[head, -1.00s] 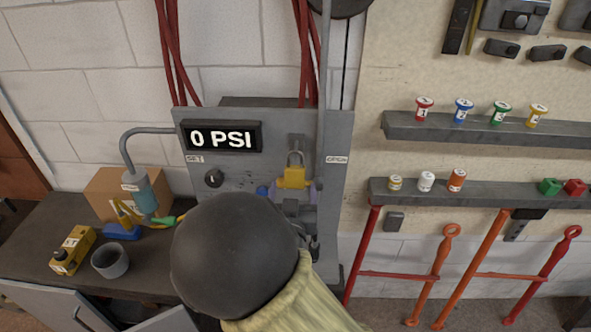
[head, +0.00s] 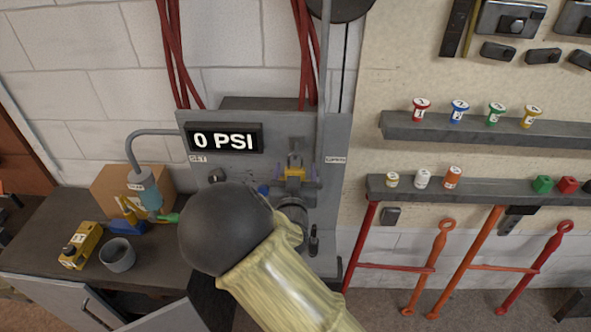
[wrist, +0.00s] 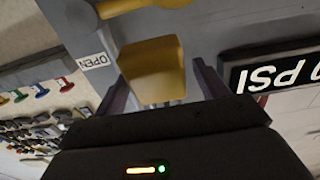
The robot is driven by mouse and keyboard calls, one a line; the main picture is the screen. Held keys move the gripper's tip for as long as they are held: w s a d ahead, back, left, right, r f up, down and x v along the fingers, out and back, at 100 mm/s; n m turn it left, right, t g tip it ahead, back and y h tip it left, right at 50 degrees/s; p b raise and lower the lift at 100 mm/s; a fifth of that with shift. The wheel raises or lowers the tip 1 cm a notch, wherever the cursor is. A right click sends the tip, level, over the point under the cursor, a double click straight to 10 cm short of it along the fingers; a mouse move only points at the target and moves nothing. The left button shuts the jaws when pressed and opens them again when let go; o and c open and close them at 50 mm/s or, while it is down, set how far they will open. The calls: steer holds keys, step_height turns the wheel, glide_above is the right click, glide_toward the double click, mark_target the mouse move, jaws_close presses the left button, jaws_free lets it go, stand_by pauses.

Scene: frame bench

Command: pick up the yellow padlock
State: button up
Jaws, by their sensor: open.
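The yellow padlock (head: 294,171) hangs on the grey panel, right of the pressure display, in the head view. It fills the upper middle of the wrist view (wrist: 152,70). My gripper (wrist: 160,88) is open, with one finger on each side of the padlock body. I cannot tell whether either finger touches it. In the head view my gripper (head: 293,183) is at the padlock, and my arm hides the panel's lower part.
The grey panel (head: 330,135) carries a "0 PSI" display (head: 224,138) and a knob (head: 217,175). A bench (head: 45,245) at left holds a cardboard box (head: 108,190), a grey cup (head: 117,255) and a yellow device (head: 81,246). Shelves (head: 470,190) with small parts are at right.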

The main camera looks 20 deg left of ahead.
steer(key=shift+x, duration=0.85)
steer(key=c, duration=1.3)
steer(key=shift+r, duration=0.1)
steer(key=shift+r+b+v, duration=0.2)
steer(key=shift+b+v, duration=1.5)
steer(key=shift+v, duration=1.35)
steer(key=shift+r+b+v, duration=0.2)
steer(key=shift+b+v, duration=1.45)
steer(key=shift+v, duration=1.4)
steer(key=shift+r+b+v, duration=0.2)
steer(key=shift+b+v, duration=1.5)
steer(key=shift+v, duration=1.35)
steer(key=shift+a, duration=0.1)
